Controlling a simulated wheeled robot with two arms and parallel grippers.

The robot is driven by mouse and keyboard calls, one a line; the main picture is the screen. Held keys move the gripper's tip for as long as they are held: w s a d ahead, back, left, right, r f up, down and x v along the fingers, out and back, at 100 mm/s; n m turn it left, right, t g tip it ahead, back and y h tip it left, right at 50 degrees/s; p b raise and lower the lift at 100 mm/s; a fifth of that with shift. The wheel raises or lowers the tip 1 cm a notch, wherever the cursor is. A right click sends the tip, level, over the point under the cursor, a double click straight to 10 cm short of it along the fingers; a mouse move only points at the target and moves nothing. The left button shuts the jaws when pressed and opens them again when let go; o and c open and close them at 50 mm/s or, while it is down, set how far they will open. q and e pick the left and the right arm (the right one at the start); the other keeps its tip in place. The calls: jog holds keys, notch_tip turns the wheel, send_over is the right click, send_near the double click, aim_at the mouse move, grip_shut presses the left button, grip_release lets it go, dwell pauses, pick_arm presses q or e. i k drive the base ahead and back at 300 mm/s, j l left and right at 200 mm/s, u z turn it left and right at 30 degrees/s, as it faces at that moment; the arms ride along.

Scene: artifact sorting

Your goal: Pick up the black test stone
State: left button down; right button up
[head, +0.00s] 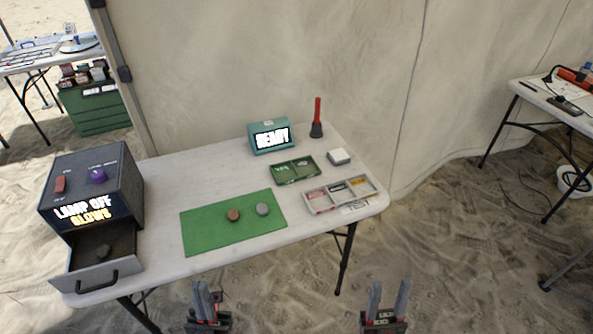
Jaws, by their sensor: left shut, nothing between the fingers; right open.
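A dark stone (103,251) lies inside the open drawer (88,278) of the black lamp box (92,185) at the left end of the table. I cannot tell its exact colour in the shade. A brown stone (233,215) and a grey stone (263,209) lie on the green mat (207,235). My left gripper (206,290) is shut and empty at the bottom of the view, in front of the table's front edge. My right gripper (388,298) is open and empty, further right. Both are apart from the stones.
The table (190,175) also holds a teal display box (270,137) reading "READY", a green tray (295,170), a compartment tray (341,194), a small white-topped block (339,156) and a red-handled tool (317,118). The drawer juts out at the front left.

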aim_at(103, 250)
jog(key=u, duration=1.8)
jog(key=l+u, duration=0.85)
jog(key=l, duration=0.15)
jog(key=k+l+u, duration=0.15)
jog(key=l+u, duration=0.25)
jog(key=l, duration=0.1)
